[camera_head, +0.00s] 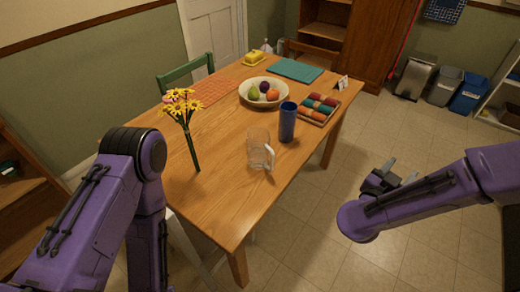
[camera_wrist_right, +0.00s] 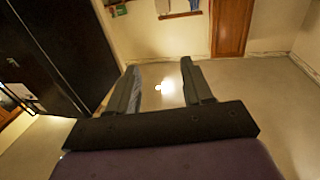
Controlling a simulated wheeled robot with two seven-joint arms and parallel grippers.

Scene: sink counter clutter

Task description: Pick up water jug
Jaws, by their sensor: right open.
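A clear glass water jug (camera_head: 258,148) with a handle on its right side stands upright on the wooden table (camera_head: 215,190), near the table's right edge. My right gripper (camera_head: 392,170) is open and empty in the head view, over the floor to the right of the table and well apart from the jug. In the right wrist view my right gripper (camera_wrist_right: 166,72) has its two fingers spread with nothing between them. The jug does not show in that view. My left arm comes up at the left of the head view, but its gripper cannot be seen.
A blue tumbler (camera_head: 288,122) stands close behind the jug, to its right. Yellow flowers (camera_head: 182,105) stand at the left. A fruit bowl (camera_head: 252,101), a tray of colored rolls (camera_head: 330,100) and a teal mat (camera_head: 296,70) lie farther back. The table's front is clear.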

